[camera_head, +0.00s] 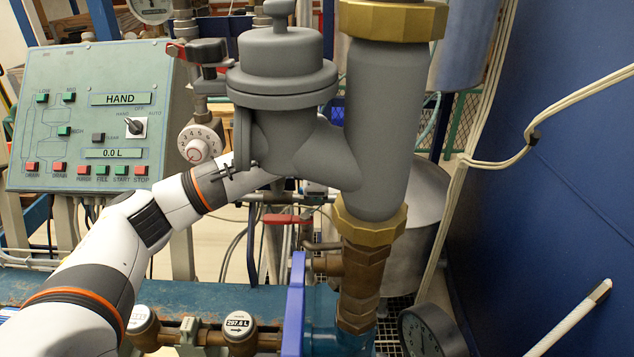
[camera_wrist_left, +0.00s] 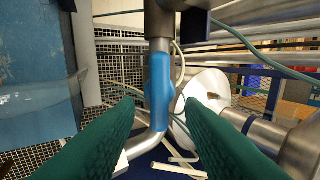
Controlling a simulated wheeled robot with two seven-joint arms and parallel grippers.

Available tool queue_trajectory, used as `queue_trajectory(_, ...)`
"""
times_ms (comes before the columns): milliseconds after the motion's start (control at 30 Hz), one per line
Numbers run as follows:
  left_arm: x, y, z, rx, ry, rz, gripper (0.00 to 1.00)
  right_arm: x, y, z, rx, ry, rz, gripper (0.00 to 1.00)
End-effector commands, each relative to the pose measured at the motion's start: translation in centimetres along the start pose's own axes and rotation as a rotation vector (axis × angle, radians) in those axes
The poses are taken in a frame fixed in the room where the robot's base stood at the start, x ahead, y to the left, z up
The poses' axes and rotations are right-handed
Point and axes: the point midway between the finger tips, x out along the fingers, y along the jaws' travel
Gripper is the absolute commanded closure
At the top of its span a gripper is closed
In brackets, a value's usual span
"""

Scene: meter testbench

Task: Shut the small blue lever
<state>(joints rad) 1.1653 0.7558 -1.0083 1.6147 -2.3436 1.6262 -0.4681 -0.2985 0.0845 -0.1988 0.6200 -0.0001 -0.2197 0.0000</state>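In the left wrist view a blue lever (camera_wrist_left: 158,80) stands upright along a grey pipe, centred ahead of my fingers. My left gripper (camera_wrist_left: 158,103) is open, with its two green fingers on either side of the lever's line of sight. Whether they have reached around it cannot be told. In the head view my left arm reaches behind the large grey valve body (camera_head: 380,130), which hides the gripper and that lever. Another blue lever (camera_head: 294,305) stands upright at the bottom centre of the head view; it looks long. My right gripper is not in view.
A green control panel (camera_head: 90,115) stands at the left. Brass fittings (camera_head: 362,285), a red-handled valve (camera_head: 287,219) and small meters (camera_head: 238,325) crowd the blue bench. A blue wall (camera_head: 560,180) closes the right. Grey pipes (camera_wrist_left: 275,135) lie right of my fingers.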

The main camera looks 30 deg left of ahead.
Motion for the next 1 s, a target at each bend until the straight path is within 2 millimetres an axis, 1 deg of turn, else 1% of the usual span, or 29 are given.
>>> queue_trajectory(100,0.53,0.05,0.02,0.001,-0.002,0.001,0.65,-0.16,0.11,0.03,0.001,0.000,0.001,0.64)
queue_trajectory(333,0.61,0.06,0.00,0.001,0.000,0.000,0.65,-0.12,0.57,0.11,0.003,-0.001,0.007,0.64)
queue_trajectory(367,0.60,0.06,0.00,0.001,0.000,0.000,0.66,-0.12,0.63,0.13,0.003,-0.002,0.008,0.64)
queue_trajectory(400,0.59,0.06,0.00,0.001,0.000,0.000,0.73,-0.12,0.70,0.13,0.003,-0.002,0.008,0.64)
queue_trajectory(567,0.57,0.05,0.00,0.000,0.000,0.000,0.99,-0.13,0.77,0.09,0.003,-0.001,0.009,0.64)
queue_trajectory(833,0.59,0.09,0.00,0.012,0.000,0.001,1.00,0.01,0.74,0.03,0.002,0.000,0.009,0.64)
queue_trajectory(1000,0.67,0.17,0.00,0.063,0.000,0.000,1.00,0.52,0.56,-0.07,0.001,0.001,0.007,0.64)
